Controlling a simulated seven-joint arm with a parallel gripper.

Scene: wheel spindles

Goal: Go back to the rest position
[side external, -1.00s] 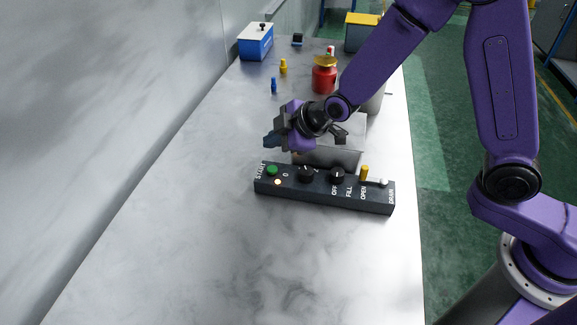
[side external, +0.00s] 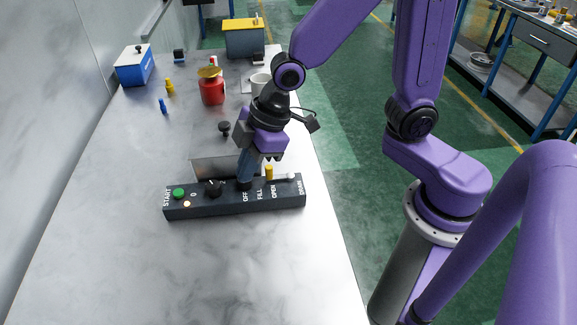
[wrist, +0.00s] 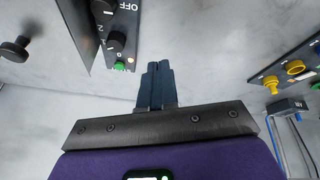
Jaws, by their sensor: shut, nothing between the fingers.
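My gripper (side external: 245,170) points down over the dark control panel (side external: 225,208), in front of its right-hand knob. Its two dark blue fingers are shut together with nothing between them; they also show in the wrist view (wrist: 155,80). The fingers hide most of the OFF/FILL knob. I cannot tell whether the fingertips touch it in the side view; in the wrist view they appear apart from the panel.
The front of the table (side external: 200,270) is clear.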

